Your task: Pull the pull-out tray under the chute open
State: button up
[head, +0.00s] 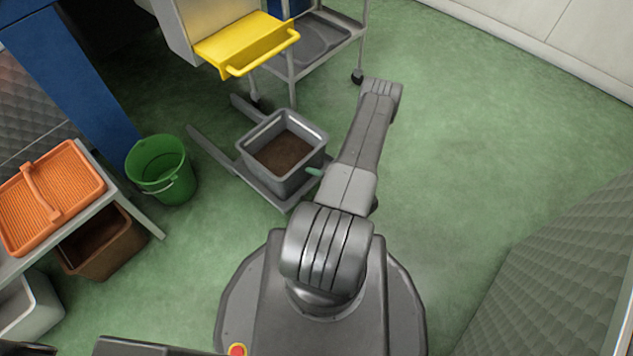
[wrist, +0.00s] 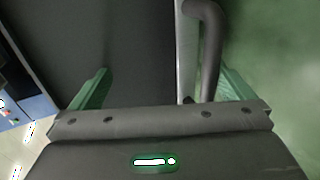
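A low grey tray (head: 265,190) on the floor bears a square grey bin (head: 311,164) with brown contents. It lies in front of a grey machine with a yellow flap, which may be the chute. In the wrist view a dark curved bar handle (wrist: 208,50) runs beside a pale edge and a dark flat surface. My gripper (wrist: 165,88) is open, its green fingers spread wide. The handle lies between them, close to the right finger, with no grip visible.
A green bucket (head: 162,170) stands left of the tray. Further left is a bench with an orange crate (head: 50,195) and a brown bin (head: 103,243) below. A grey wheeled trolley (head: 318,45) stands behind. The green floor to the right is clear up to a quilted grey surface (head: 570,270).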

notch_tip(320, 180, up, 6)
jog(key=w+a+t+y, duration=0.1)
jog(key=shift+a+t+y, duration=0.15)
jog(key=shift+t+y, duration=0.15)
jog(key=f, duration=0.1)
jog(key=s+f+g, duration=0.1)
jog(key=f, duration=0.1)
jog(key=f+g+h, duration=0.1)
jog(key=shift+s+f, duration=0.15)
jog(key=shift+s, duration=0.2)
jog(key=shift+s+d, duration=0.35)
jog(key=shift+d, duration=0.35)
jog(key=shift+s+d+r, duration=0.15)
jog(key=shift+d+r, duration=0.1)
jog(key=shift+r, duration=0.05)
jog(key=shift+c, duration=0.6)
jog(key=shift+s+d, duration=0.2)
jog(key=shift+d, duration=0.05)
jog(key=c, duration=1)
jog(key=shift+o, duration=0.2)
jog(key=s+d+r, duration=0.2)
jog(key=s+d, duration=0.6)
jog(key=d, duration=0.2)
jog(key=shift+s+d, duration=0.15)
jog(key=shift+d, duration=0.05)
